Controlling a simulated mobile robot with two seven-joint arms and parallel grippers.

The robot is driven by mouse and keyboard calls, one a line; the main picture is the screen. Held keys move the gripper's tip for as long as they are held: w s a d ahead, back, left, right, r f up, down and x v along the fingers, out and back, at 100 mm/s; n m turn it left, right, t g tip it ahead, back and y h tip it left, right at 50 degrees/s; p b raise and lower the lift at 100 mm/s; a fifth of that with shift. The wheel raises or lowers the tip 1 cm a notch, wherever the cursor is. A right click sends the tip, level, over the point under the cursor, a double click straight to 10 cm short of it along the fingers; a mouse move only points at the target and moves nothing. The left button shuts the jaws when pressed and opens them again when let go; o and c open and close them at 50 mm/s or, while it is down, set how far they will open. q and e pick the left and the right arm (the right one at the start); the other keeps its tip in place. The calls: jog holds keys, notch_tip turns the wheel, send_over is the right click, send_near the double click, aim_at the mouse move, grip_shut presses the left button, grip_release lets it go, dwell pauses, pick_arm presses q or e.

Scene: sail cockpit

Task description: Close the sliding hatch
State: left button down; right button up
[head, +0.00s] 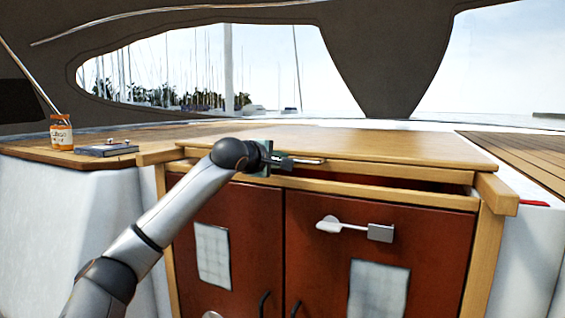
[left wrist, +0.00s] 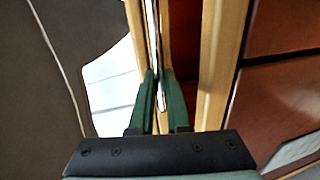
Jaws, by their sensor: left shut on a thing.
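The sliding hatch (head: 370,147) is a flat wooden panel on top of the cabinet, with wooden rails at its sides. A dark gap (head: 440,186) shows between its front edge and the frame bar below. My left gripper (head: 284,161) is at the hatch's front edge, shut on a slim metal handle (head: 310,161). In the left wrist view, the green fingers (left wrist: 158,88) close around the thin metal handle (left wrist: 152,40), beside the wooden edge. My right gripper is not in view.
Below are two red-brown cabinet doors (head: 415,225) with a metal latch (head: 355,229). An orange-labelled jar (head: 61,133) and a dark blue book (head: 107,149) rest on the left deck. The right deck (head: 525,155) is mostly clear.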

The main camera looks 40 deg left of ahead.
pick_arm(q)
jog(key=f+b+v, duration=0.1)
jog(key=b+v, duration=0.1)
jog(key=v, duration=0.6)
jog(key=f+b+v, duration=0.2)
jog(key=b+v, duration=0.1)
jog(key=v, duration=0.5)
jog(key=shift+s+f+b, duration=0.35)
jog(key=shift+s, duration=0.05)
jog(key=shift+d, duration=0.15)
jog(key=c, duration=1.2)
grip_release()
jog(key=shift+c, duration=0.2)
jog(key=shift+o, duration=0.8)
jog(key=shift+s+r, duration=0.1)
jog(key=shift+s, duration=0.15)
jog(key=shift+o, duration=1)
jog(key=shift+w, duration=0.1)
jog(key=v, duration=1.2)
jog(key=shift+s, duration=0.3)
